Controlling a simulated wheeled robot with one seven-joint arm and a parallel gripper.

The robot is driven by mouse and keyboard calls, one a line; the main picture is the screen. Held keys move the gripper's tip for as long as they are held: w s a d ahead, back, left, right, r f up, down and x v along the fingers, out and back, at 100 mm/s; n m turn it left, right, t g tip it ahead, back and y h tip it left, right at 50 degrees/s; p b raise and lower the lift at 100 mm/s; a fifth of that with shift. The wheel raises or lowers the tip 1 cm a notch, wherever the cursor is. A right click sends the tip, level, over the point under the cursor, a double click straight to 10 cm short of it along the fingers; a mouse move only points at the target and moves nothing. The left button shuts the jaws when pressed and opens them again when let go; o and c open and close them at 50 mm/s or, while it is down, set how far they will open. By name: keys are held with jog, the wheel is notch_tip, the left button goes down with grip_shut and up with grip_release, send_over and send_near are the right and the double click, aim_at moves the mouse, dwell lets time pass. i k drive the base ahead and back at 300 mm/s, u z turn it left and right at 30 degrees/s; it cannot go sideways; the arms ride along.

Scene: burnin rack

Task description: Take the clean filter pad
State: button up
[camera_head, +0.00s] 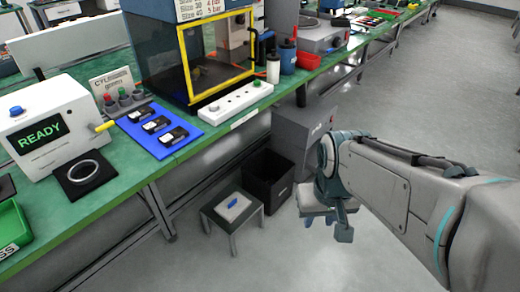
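A small grey stool (218,216) stands on the floor under the bench's front edge. A pale flat sheet or pad (226,212) lies on its top, with a small blue-and-white item (239,201) on it. I cannot tell whether either of these is the clean filter pad. My gripper (326,222) hangs at the end of my arm, right of the stool and above the floor, apart from the stool. Its fingers are small and partly hidden by the wrist. I cannot tell whether they are open or hold anything.
A black open bin (268,180) and a grey box (303,132) stand between the stool and my arm. The green bench (140,172) carries a READY tester (50,125), a blue mat (158,145) with black devices and a yellow-framed enclosure (190,60). The floor in front is clear.

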aim_at(235, 204)
jog(key=z, duration=1.4)
jog(key=i, duration=0.8)
jog(key=u, duration=3.35)
